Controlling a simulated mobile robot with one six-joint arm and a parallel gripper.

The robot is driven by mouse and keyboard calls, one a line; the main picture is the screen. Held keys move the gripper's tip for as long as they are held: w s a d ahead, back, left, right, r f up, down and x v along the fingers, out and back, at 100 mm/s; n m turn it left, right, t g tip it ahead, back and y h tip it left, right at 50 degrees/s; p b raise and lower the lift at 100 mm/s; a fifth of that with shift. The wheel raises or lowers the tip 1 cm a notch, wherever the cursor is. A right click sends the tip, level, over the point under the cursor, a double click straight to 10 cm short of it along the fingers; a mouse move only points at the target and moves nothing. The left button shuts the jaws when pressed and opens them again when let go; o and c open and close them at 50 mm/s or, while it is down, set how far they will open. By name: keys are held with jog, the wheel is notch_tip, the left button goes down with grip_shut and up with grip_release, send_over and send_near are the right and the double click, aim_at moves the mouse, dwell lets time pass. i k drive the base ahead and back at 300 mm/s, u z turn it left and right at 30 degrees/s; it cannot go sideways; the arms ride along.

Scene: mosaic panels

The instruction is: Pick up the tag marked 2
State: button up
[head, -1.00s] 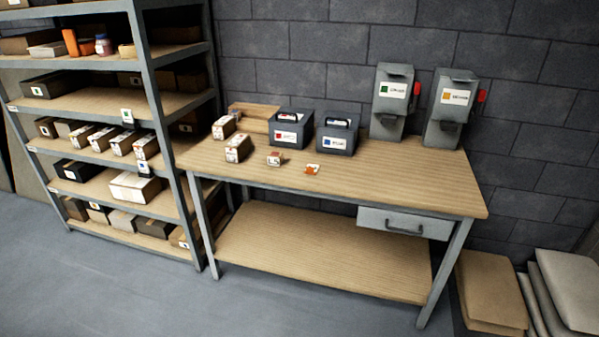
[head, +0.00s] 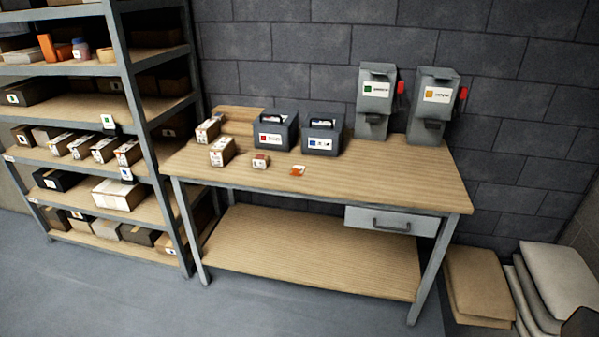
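A small orange and white tag (head: 297,170) lies flat on the wooden workbench (head: 390,185), in front of the blue-labelled bin. A green and white tag (head: 108,121) hangs at a shelf edge of the rack on the left. The markings on these tags are too small to read, so I cannot tell which one bears a 2. My gripper is not recognisable in the head view.
Two dark bins, one red-labelled (head: 275,135) and one blue-labelled (head: 323,137), stand on the bench beside small boxes (head: 222,152). Two grey dispensers (head: 375,105) stand behind. Sacks (head: 480,285) lie at right. A dark shape (head: 582,323) fills the bottom right corner. Floor at front left is clear.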

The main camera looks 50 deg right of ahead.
aim_at(297, 170)
jog(key=i, duration=0.95)
jog(key=u, duration=0.05)
